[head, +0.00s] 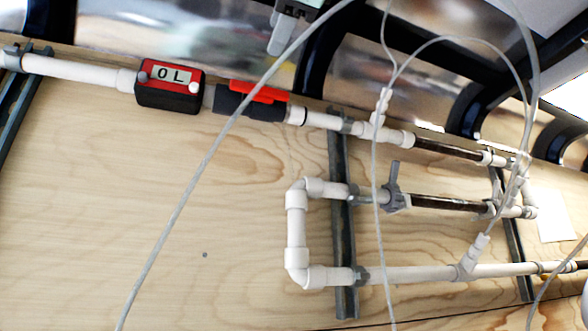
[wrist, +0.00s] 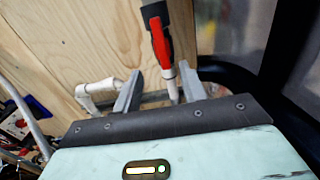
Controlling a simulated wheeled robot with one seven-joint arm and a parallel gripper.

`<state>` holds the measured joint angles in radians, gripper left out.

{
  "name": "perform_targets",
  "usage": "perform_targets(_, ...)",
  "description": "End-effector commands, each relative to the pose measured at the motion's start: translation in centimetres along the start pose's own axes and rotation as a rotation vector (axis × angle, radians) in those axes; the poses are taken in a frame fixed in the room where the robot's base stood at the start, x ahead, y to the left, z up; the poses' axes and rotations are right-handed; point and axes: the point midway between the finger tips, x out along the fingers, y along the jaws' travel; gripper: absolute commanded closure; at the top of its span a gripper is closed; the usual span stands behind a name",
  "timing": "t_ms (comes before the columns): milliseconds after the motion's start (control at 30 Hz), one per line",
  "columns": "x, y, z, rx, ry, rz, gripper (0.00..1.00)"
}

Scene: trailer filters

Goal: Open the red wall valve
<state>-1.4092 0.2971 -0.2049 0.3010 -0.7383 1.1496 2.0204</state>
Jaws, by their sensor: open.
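The red valve handle (head: 258,92) sits on a dark valve body (head: 236,104) in the upper white pipe run on the plywood wall in the head view. The handle lies roughly along the pipe. In the wrist view the red handle (wrist: 162,44) shows top centre, beyond my fingertips. My gripper (wrist: 160,72) is open and empty, its two grey fingers apart, with the white pipe below the valve showing between them. In the head view part of my gripper (head: 281,38) shows at the top edge, above and right of the handle, apart from it.
A red meter (head: 169,86) reading "0L" is left of the valve. Lower white pipes (head: 297,230) and a grey valve (head: 396,195) are right of centre. A thin hose (head: 205,160) crosses in front of the plywood. Dark frame ribs (head: 318,50) stand above the pipe.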

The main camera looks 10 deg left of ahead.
Motion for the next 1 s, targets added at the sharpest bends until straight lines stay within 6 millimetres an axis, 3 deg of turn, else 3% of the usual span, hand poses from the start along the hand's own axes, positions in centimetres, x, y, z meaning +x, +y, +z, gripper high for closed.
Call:
perform_targets(200, -1.9, 0.0, 0.0, 0.0, -0.001, -0.001, 0.58)
perform_targets(800, -2.1, 0.0, 0.0, 0.0, 0.0, 0.0, 0.58)
perform_targets(933, -1.0, 0.9, 0.1, -0.045, -0.002, 0.026, 0.58)
perform_targets(1000, 0.4, 2.4, 0.3, -0.111, -0.011, 0.066, 0.58)
